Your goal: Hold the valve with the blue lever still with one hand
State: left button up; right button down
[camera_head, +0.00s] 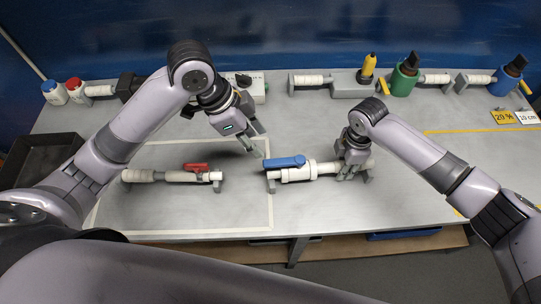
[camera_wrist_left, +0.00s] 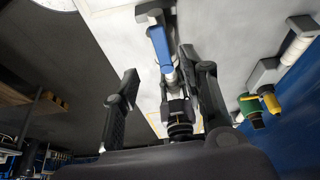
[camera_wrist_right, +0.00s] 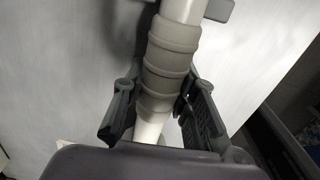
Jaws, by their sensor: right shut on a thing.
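The valve with the blue lever (camera_head: 298,174) lies along the table, its white body and pipe running to the right. Its blue lever also shows in the left wrist view (camera_wrist_left: 161,46). My right gripper (camera_head: 349,170) is shut on the ringed grey sleeve at the pipe's right part; in the right wrist view its fingers flank the sleeve (camera_wrist_right: 168,65). My left gripper (camera_head: 256,139) is open and empty, above and to the left of the blue lever, apart from it. The valve with the red lever (camera_head: 197,170) lies further left.
Yellow (camera_head: 369,66), green (camera_head: 404,80) and dark-blue (camera_head: 505,80) fittings stand along the back. The grey tabletop (camera_head: 410,200) is clear at front right.

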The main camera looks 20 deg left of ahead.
aim_at(274, 162)
pick_arm(q)
jog(key=x, duration=0.9)
jog(key=shift+w+d+f, duration=0.1)
jog(key=shift+d+f, duration=0.1)
jog(key=shift+f, duration=0.05)
grip_shut()
dwell(0.4)
